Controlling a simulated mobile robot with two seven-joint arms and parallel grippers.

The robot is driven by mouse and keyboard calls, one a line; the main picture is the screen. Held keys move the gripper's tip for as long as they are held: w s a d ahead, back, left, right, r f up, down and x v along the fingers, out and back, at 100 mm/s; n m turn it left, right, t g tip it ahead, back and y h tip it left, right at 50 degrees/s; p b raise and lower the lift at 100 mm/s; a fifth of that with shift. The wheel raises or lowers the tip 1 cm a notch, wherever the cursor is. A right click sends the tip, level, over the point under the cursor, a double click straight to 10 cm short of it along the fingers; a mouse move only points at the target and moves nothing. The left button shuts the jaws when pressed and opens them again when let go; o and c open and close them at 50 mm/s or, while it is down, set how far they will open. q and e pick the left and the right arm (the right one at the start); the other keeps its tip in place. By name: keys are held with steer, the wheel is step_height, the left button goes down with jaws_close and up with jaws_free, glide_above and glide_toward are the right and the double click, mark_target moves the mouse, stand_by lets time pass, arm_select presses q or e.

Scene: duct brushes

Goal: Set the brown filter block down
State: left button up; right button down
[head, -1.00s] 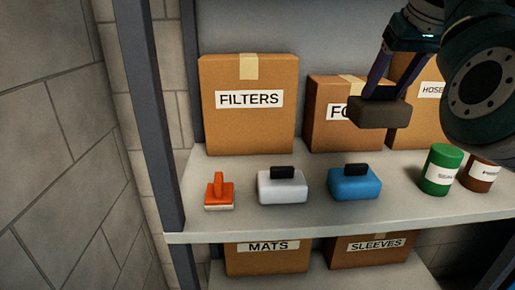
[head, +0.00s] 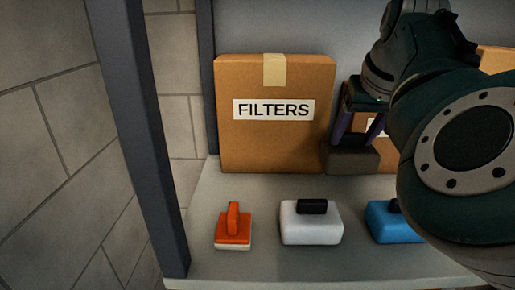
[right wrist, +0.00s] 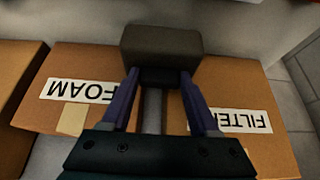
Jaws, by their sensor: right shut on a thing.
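The brown filter block (head: 353,161) is dark grey-brown with a black handle, mostly hidden by the fingers in the head view. My right gripper (head: 354,135) is shut on this handle and holds the block from above, in front of the gap between the FILTERS box and the box behind my arm. The right wrist view shows the block (right wrist: 160,42) beyond the two purple fingers of the gripper (right wrist: 160,78), gripped by its handle. I cannot tell whether its underside touches the shelf (head: 265,262). My left gripper is not in view.
The FILTERS box (head: 275,145) stands left of the block; the FOAM box (right wrist: 85,90) is beside it. An orange brush (head: 232,230), a white block (head: 311,224) and a blue block (head: 385,222) sit along the shelf front. A dark post (head: 140,140) borders the shelf's left.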

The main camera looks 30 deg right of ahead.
mark_target(348, 167)
step_height(348, 167, down, 7)
steer(key=shift+f+b, duration=0.2)
steer(key=shift+b, duration=0.15)
steer(key=shift+f, duration=0.15)
steer(key=shift+c, duration=0.7)
jaws_free()
steer(key=shift+r, duration=0.4)
steer(key=p+v, duration=0.2)
steer(key=v, duration=0.9)
steer(key=shift+s+r, duration=0.2)
